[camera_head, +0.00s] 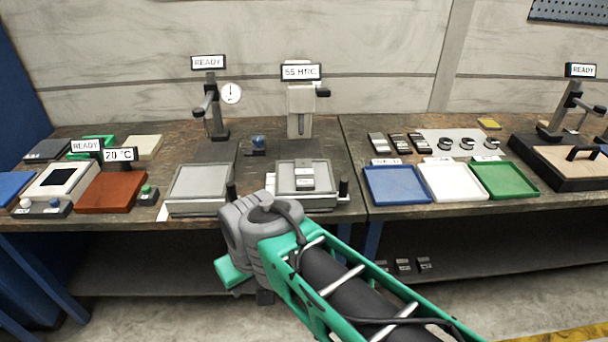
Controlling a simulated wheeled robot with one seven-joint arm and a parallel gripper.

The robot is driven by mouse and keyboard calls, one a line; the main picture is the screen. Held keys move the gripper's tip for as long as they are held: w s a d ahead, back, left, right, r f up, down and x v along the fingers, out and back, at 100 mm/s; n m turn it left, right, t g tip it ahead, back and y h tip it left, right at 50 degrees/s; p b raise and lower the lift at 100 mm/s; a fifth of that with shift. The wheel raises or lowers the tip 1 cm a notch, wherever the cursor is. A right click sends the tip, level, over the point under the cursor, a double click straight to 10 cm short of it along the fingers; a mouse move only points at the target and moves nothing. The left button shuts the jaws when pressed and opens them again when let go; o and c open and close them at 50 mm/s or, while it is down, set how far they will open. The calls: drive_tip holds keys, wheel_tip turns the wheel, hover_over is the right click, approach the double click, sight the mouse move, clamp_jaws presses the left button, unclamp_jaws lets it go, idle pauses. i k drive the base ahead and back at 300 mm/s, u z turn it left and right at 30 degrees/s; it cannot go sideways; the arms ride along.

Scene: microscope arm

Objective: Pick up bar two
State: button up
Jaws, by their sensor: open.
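Three small bars stand in a row on the right-hand bench: a left bar (378,143), a middle bar (400,143) and a right bar (418,142). Their markings are too small to read, so I cannot tell which is bar two. Another small bar (304,178) lies on the plate of the tester marked 55 HRC. More small dark bars (403,266) lie on the lower shelf. My arm reaches in from the lower right, its grey joint in front of the bench edge. My gripper cannot be made out; my arm hides that area.
Blue (396,187), white (451,182) and green (505,180) trays line the bench front before the bars. Hooked metal pieces (466,143) lie right of the bars. A dial-gauge stand (216,110) and the tester (301,112) rise to the left.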

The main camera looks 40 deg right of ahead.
sight(305, 179)
drive_tip(key=u, duration=1.75)
drive_tip(key=i, duration=1.4)
drive_tip(key=z, duration=2.8)
drive_tip(key=i, duration=0.5)
drive_tip(key=z, duration=0.05)
